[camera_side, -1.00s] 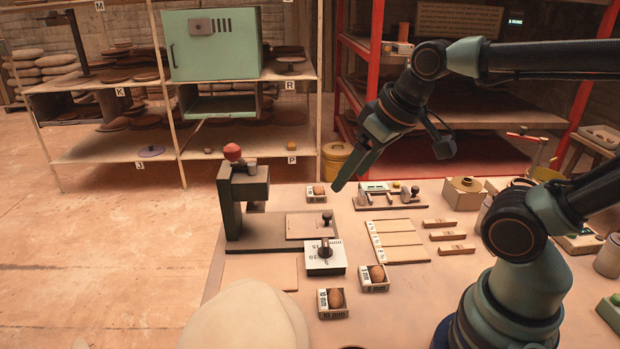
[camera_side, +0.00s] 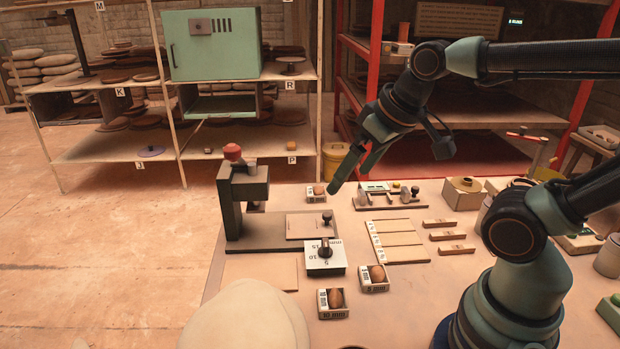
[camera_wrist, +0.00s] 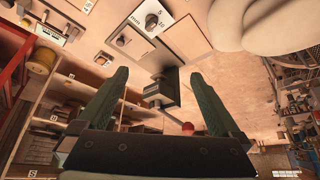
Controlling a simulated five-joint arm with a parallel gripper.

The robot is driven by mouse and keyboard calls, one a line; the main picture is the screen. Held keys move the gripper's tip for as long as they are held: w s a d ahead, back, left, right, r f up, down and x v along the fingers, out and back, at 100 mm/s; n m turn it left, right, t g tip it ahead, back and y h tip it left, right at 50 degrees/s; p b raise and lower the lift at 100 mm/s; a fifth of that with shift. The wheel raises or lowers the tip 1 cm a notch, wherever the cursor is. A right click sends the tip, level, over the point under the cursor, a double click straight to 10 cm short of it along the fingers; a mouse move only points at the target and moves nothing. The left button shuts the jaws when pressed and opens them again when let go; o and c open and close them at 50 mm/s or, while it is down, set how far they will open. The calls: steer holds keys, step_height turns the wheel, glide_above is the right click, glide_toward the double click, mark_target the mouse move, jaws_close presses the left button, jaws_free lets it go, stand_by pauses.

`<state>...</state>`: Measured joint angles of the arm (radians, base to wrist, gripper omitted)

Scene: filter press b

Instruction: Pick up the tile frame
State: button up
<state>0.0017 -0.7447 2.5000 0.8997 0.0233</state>
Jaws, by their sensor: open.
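No part is marked as the tile frame. The likeliest match is a flat square plate (camera_side: 303,229) with a dark knob, lying on the base of a dark press (camera_side: 237,198); I cannot be sure. In the wrist view the knobbed plate (camera_wrist: 133,44) lies beyond my fingertips, near the press (camera_wrist: 166,92). My gripper (camera_side: 347,184) is open and empty, in the air above and to the right of the press. In the wrist view its two green fingers (camera_wrist: 158,73) are spread, with nothing between them.
A dial box (camera_side: 324,257) stands in front of the press. Small boxes with brown balls (camera_side: 374,279) are nearby. A slatted board (camera_side: 398,241) and a tool rack (camera_side: 388,196) lie to the right. Shelves (camera_side: 240,143) stand behind. A pale rounded mass (camera_side: 245,318) fills the front left.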

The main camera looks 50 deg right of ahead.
steer(key=m, duration=0.1)
steer(key=m+g, duration=0.6)
steer(key=m, duration=2)
glide_toward(374, 274)
steer(key=shift+s+f, duration=0.1)
steer(key=shift+f, duration=4.4)
jaws_close()
steer(key=shift+r, duration=0.1)
